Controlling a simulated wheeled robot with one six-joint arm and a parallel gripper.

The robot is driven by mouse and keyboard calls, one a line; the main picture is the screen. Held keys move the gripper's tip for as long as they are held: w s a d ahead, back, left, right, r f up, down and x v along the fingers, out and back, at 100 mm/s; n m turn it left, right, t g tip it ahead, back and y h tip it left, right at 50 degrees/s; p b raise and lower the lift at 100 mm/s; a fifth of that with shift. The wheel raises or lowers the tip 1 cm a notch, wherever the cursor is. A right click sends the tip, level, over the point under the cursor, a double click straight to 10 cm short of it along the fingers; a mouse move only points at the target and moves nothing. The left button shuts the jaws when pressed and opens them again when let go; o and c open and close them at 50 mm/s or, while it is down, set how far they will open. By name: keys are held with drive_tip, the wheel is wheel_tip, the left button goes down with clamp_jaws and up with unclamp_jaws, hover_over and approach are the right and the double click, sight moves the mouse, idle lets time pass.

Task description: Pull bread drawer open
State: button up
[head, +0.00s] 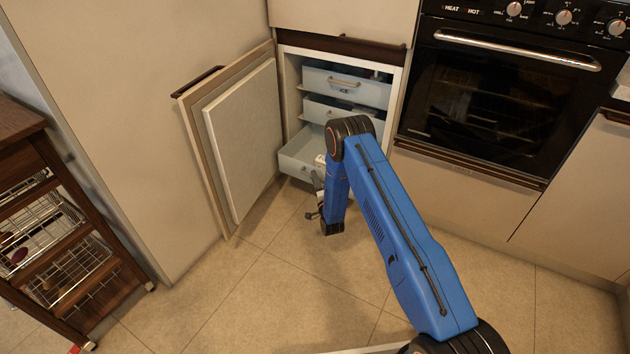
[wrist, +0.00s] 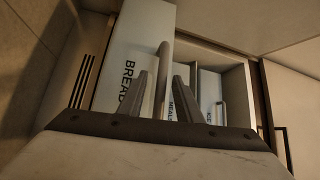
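The bread drawer (head: 297,163) is the lowest of three pale drawers in the open cabinet, and it stands out farther than the two above. Its BREAD label shows in the wrist view on the drawer front (wrist: 134,50). Its bar handle (wrist: 163,60) lies between the two fingers of my gripper (wrist: 160,98). The fingers are apart, with gaps to the handle on both sides; I cannot tell whether either touches it. In the head view my gripper (head: 314,208) is small and partly hidden by my blue arm, low in front of this drawer.
The cabinet door (head: 240,135) stands open at the left. Above are the meals drawer (head: 325,110) and the ice drawer (head: 345,85), both pushed in. An oven (head: 490,95) is at the right, a wooden cart (head: 50,240) at the left. The tiled floor (head: 250,280) in front is clear.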

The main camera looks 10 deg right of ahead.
drive_tip(key=s+d+f, duration=0.2)
drive_tip(key=s, duration=1.5)
drive_tip(key=shift+d+f, duration=0.15)
drive_tip(key=shift+d, duration=0.25)
